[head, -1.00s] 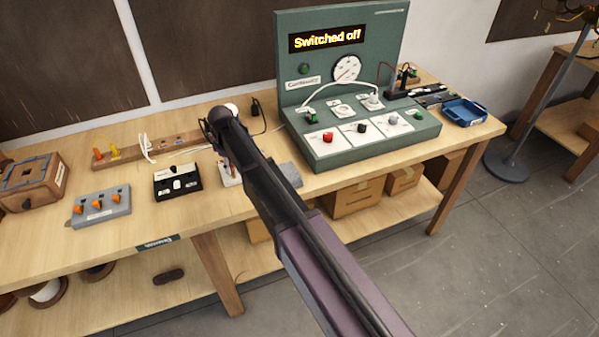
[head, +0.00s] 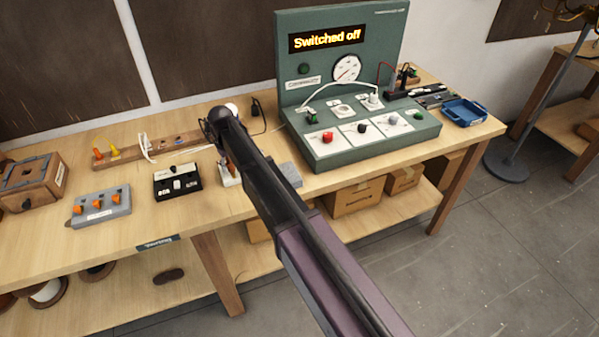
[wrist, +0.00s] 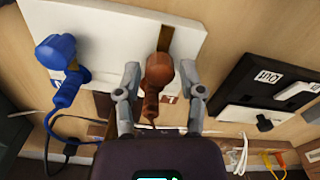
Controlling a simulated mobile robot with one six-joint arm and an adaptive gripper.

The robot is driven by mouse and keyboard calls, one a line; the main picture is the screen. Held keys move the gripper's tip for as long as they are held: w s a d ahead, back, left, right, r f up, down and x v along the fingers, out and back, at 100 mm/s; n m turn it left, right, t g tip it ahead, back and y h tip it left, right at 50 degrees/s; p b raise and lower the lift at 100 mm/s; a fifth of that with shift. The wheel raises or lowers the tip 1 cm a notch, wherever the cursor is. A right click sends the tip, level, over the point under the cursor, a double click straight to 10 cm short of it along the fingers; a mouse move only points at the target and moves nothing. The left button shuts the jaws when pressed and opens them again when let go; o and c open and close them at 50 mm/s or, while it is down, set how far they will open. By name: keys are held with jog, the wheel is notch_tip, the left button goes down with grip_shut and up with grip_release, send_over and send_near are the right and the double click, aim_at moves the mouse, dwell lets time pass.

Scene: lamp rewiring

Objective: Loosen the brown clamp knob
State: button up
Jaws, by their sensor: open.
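The brown clamp knob (wrist: 158,78) stands on a pale block (wrist: 110,25) in the wrist view, with its lever-like arm pointing towards my palm. My gripper (wrist: 161,80) is open, with one finger on each side of the knob and small gaps visible. A blue clamp knob (wrist: 58,55) with a blue wire beside it is on the same block, to the left of my fingers. In the head view my arm hides most of this block, and my gripper (head: 222,140) is above it.
A black and white switch box (wrist: 265,90) is close on the right in the wrist view. In the head view, a grey box with orange levers (head: 101,206) stands further left, and the green test panel (head: 370,135) reading "Switched off" is to the right. Loose wires lie behind.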

aim_at(231, 166)
jog(key=m, duration=1)
jog(key=shift+m, duration=0.3)
jog(key=m, duration=0.5)
jog(key=shift+m, duration=0.3)
jog(key=m, duration=0.4)
jog(key=shift+r+m, duration=0.15)
jog(key=shift+m, duration=0.35)
notch_tip(231, 166, up, 14)
jog(key=p, duration=1.4)
jog(key=s+d+f+n+b, duration=0.3)
jog(key=d, duration=0.4)
jog(key=s+d+f+n+b, duration=0.2)
jog(key=s+d+f+b, duration=0.1)
jog(key=d, duration=0.4)
jog(key=s+d+f+n+b, duration=0.2)
jog(key=s+d+f+n, duration=0.1)
jog(key=d, duration=0.5)
jog(key=shift+s+n+b, duration=0.3)
jog(key=shift+s+b, duration=0.1)
jog(key=shift+s, duration=0.35)
